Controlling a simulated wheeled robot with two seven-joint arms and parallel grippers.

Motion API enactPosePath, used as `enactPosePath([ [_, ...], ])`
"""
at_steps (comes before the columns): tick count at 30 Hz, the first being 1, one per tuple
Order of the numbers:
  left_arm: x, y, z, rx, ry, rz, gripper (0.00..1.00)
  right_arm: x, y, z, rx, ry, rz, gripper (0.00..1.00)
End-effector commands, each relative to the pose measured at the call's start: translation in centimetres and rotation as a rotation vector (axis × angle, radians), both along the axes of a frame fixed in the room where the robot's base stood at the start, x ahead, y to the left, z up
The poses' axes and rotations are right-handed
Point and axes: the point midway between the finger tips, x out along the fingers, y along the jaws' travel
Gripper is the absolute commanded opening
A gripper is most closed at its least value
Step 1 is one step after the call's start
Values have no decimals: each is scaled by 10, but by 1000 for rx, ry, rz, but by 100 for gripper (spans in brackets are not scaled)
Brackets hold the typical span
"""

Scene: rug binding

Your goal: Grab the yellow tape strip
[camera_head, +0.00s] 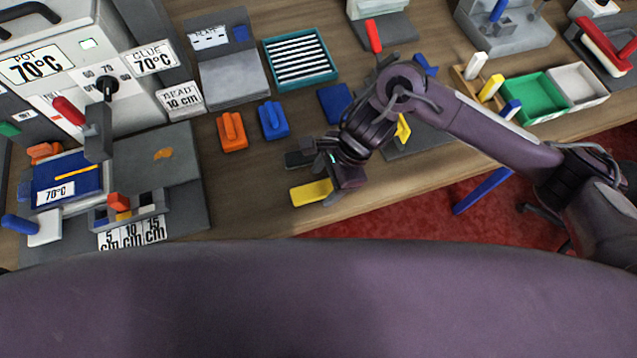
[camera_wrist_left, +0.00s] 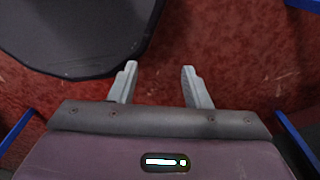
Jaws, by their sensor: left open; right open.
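A thin yellow strip (camera_head: 76,172) lies on the blue pad (camera_head: 68,186) at the left. A wider, flat yellow piece (camera_head: 311,191) is on the table near its front edge. I cannot tell for certain which is the yellow tape strip. My right gripper (camera_head: 316,178) is open, pointing left, right beside the flat yellow piece and partly overlapping it in the head view; contact is unclear. My left gripper (camera_wrist_left: 159,82) is open and empty in the left wrist view, above red carpet, and is not in the head view.
An orange block (camera_head: 231,131) and a blue block (camera_head: 272,119) with raised grips stand behind the right gripper. A teal tray (camera_head: 332,78) of striped pieces is farther back. The heater box (camera_head: 85,65) is at the left, the green tray (camera_head: 520,97) at the right.

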Motion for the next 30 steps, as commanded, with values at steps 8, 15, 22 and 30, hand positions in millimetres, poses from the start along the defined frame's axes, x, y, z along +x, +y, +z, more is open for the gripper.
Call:
enactPosePath([
  [8,12,-1,6,-3,-19,0,44,-1,5,-14,1,-2,-1,62],
  [15,11,-1,5,-2,-16,-1,44,-1,5,-13,1,-3,-1,44],
  [22,8,-1,5,-2,-13,-1,44,-1,5,-13,1,-2,-2,14],
  [30,7,-1,4,-2,-11,-1,44,-1,5,-12,1,-4,-2,14],
])
